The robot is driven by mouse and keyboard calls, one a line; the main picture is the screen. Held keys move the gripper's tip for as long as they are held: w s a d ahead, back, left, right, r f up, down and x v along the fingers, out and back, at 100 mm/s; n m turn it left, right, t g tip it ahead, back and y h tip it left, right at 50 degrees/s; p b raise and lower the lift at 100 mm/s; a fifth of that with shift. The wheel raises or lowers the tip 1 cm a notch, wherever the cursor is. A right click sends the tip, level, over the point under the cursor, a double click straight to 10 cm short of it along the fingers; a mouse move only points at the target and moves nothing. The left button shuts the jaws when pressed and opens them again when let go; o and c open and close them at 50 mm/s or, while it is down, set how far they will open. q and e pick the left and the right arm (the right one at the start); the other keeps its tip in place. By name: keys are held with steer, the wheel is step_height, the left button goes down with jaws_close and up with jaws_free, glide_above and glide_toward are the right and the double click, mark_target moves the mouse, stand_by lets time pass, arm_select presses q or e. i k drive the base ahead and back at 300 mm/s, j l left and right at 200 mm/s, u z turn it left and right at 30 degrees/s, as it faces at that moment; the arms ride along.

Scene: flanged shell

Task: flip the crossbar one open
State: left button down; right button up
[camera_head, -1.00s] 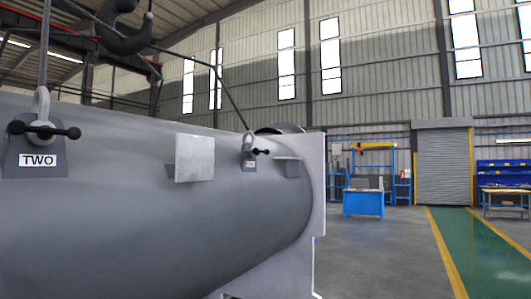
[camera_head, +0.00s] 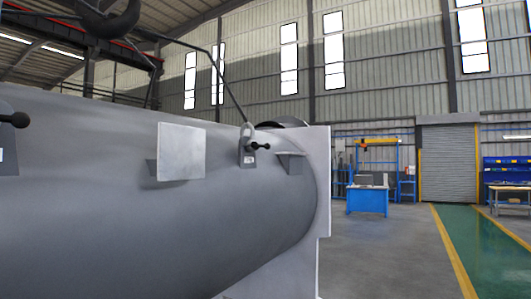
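A grey shackle bracket with a black crossbar (camera_head: 258,146) sits on top of the big grey cylindrical shell (camera_head: 90,220), right of the picture's middle-left. Its small label is too small to read. The crossbar has a round black knob at its right end, and a sling line rises from its shackle to the upper left. A second bracket (camera_head: 8,158) is cut off at the left edge, with one black knob showing and only a sliver of its label. Neither of my grippers is in view.
A square grey plate (camera_head: 181,151) stands out from the shell between the two brackets. A flat flange (camera_head: 318,180) closes the shell's right end. A blue workbench (camera_head: 367,200) stands beyond, with open floor (camera_head: 380,255) right of the shell. A large hook (camera_head: 108,18) hangs at upper left.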

mark_target(262, 146)
steer(key=i+l+z, duration=0.1)
steer(key=i+l, duration=0.2)
steer(key=i, duration=0.35)
steer(key=i+l+z, duration=0.15)
steer(key=i, duration=0.5)
steer(key=i+l+z, duration=0.1)
steer(key=i+l, duration=0.15)
steer(key=i, duration=0.4)
steer(key=i+l+z, duration=0.1)
steer(key=i, duration=0.55)
